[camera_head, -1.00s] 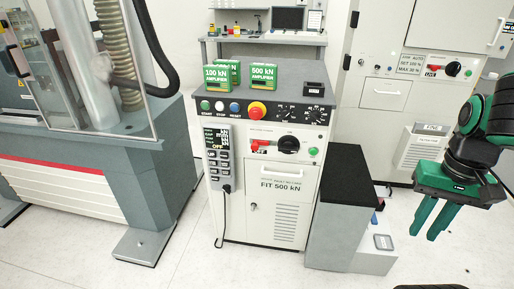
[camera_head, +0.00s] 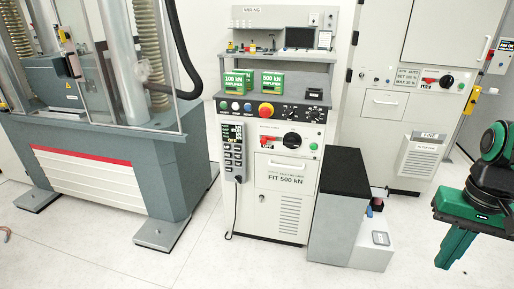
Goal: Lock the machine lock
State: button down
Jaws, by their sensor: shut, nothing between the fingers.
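The testing machine (camera_head: 100,165) stands at the left, with a grey base, a red stripe and clear guard panels. A small dark handle-like part (camera_head: 74,66) shows at its guard. I cannot tell whether this is the machine lock. The control cabinet (camera_head: 290,215) stands in the middle, with a black rotary switch (camera_head: 292,140) beside a red part (camera_head: 268,142). A similar switch (camera_head: 446,81) is on the rear cabinet (camera_head: 385,135). My gripper (camera_head: 452,262) is at the right, pointing down, shut and empty, well apart from the machine and both cabinets.
Green amplifier boxes (camera_head: 271,84) sit on the control cabinet. A grey block with a black top (camera_head: 344,172) and a low white box (camera_head: 374,250) stand to its right. The machine's feet (camera_head: 160,232) jut onto the floor. The front floor (camera_head: 270,272) is mostly clear.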

aim_at(263, 140)
jog(key=k, duration=0.65)
jog(key=u, duration=0.5)
jog(key=i, duration=2.15)
jog(key=z, duration=0.5)
